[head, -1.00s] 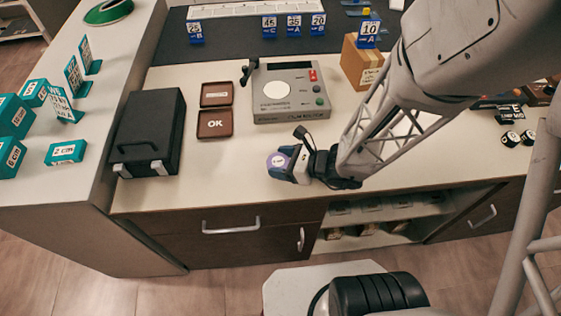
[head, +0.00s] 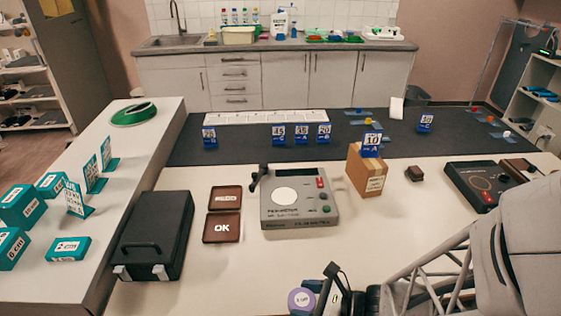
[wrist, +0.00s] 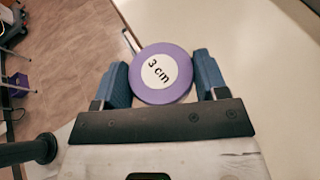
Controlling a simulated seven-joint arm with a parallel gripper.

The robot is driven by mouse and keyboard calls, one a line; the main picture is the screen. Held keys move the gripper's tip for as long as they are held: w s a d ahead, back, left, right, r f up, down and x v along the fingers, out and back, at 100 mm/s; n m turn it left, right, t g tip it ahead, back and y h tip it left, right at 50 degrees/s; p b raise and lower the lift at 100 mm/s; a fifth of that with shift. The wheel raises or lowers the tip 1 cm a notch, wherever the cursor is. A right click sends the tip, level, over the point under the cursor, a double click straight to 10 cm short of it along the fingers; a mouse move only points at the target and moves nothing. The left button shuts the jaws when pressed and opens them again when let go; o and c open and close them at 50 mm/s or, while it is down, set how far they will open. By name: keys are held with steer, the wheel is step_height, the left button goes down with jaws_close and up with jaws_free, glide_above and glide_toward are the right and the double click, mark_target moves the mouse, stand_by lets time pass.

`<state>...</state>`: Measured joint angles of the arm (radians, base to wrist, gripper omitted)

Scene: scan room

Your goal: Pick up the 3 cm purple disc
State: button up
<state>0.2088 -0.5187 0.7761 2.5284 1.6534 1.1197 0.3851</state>
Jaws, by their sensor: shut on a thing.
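The purple disc (wrist: 141,88) has a white label reading "3 cm" and sits between the two blue finger pads of my gripper (wrist: 163,85) in the wrist view. The gripper is shut on it. In the head view the disc (head: 301,300) shows at the bottom edge, at the end of my gripper (head: 316,298), over the front part of the cream table. The lower part of my gripper is cut off by the frame there. I cannot tell how high the disc is above the table.
A grey film-reader device (head: 297,215) stands behind the gripper. Left of it lie two brown trays (head: 222,239), one marked OK, and a black case (head: 152,230). A cardboard box (head: 366,176) and a dark device (head: 483,184) stand to the right. The table front centre is clear.

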steer(key=shift+s+d+r, duration=0.1)
steer(key=shift+s+d, duration=0.15)
steer(key=shift+s, duration=0.55)
steer(key=shift+s+d+r, duration=0.1)
steer(key=shift+s+d, duration=0.2)
steer(key=shift+s, duration=0.55)
steer(key=shift+s+d+r, duration=0.1)
steer(key=shift+s+d, duration=0.15)
steer(key=shift+s, duration=0.55)
steer(key=shift+s, duration=0.15)
